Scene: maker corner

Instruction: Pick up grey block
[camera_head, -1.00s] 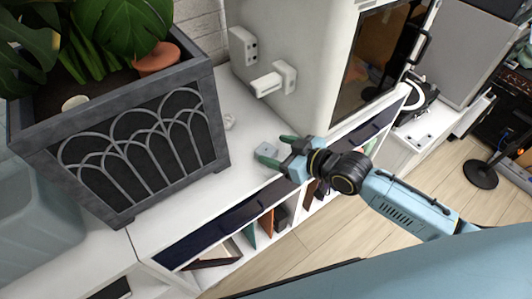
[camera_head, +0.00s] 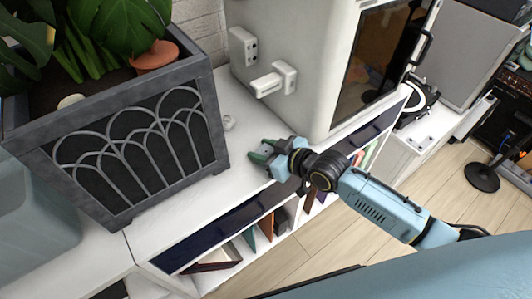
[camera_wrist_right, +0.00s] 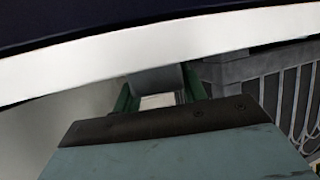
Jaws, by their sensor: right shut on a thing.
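My right gripper (camera_head: 262,152) is over the white cabinet top, between the planter and the white machine. Its green fingers are shut on the grey block (camera_head: 266,149), which is mostly covered by them in the head view. In the right wrist view the grey block (camera_wrist_right: 157,79) shows between the green fingers of the right gripper (camera_wrist_right: 160,92). I cannot tell whether the block touches the cabinet top. My left gripper is not in view.
A large grey planter (camera_head: 75,200) with arched panels and a leafy plant stands to the left. A white machine (camera_head: 300,40) with a dark door stands behind and right of the gripper. A small white object (camera_head: 229,122) lies by the planter. Shelves with books are below.

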